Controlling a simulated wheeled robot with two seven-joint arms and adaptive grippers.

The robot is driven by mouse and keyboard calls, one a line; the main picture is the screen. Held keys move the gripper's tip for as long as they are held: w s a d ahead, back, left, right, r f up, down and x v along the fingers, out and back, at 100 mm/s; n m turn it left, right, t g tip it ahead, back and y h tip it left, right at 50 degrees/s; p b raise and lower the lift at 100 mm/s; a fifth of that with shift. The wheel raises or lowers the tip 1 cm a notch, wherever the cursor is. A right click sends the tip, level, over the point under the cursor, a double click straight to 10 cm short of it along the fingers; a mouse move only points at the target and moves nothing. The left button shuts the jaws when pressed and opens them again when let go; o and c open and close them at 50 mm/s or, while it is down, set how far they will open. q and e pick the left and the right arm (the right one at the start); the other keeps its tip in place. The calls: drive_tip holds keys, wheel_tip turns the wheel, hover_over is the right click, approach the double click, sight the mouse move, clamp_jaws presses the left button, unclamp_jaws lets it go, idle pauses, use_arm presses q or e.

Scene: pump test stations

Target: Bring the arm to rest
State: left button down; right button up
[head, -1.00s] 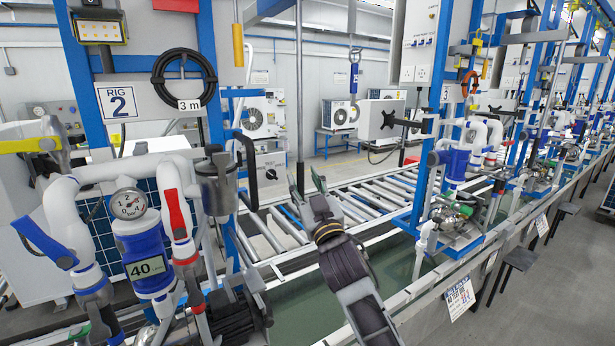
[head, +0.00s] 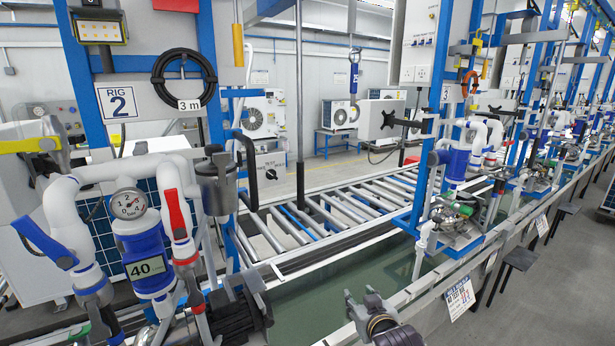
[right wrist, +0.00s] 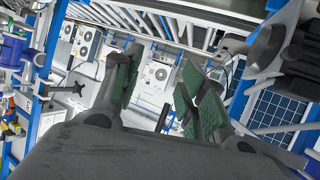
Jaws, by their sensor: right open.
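My right gripper (head: 362,298) shows at the bottom of the head view, low in front of the conveyor and right of its middle. In the right wrist view its two fingers (right wrist: 152,90) stand apart with green pads facing each other. Nothing is between them, and the background shows through the gap. My left gripper is not in the head view.
Rig 2 with its white pipes, pressure gauge (head: 129,204) and blue meter (head: 149,264) stands on the left. A roller conveyor (head: 300,226) crosses the middle. Another pump station (head: 455,215) stands to the right. Grey floor (head: 560,260) lies open at far right.

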drive_tip(key=s+d+f+g, duration=0.3)
drive_tip(key=s+f, duration=0.3)
drive_tip(key=s, duration=0.2)
drive_tip(key=s+d+f+g+h, duration=0.1)
drive_tip(key=s+d+f+g, duration=0.3)
drive_tip(key=s, duration=0.5)
drive_tip(key=s+d+f+g, duration=0.2)
drive_tip(key=s+f+g, duration=0.1)
drive_tip(key=s+f, duration=0.45)
wheel_tip(320, 180, down, 31)
drive_tip(key=s, duration=0.3)
drive_tip(key=s+d+f+g, duration=0.1)
drive_tip(key=s+d+f, duration=0.1)
drive_tip(key=s+f, duration=0.8)
drive_tip(key=s+d+f+g, duration=0.1)
drive_tip(key=s+f, duration=0.9)
drive_tip(key=s, duration=0.2)
drive_tip(key=shift+s+d+f, duration=0.2)
drive_tip(key=shift+d+f, duration=0.1)
drive_tip(key=shift+d, duration=0.05)
drive_tip(key=shift+w, duration=0.2)
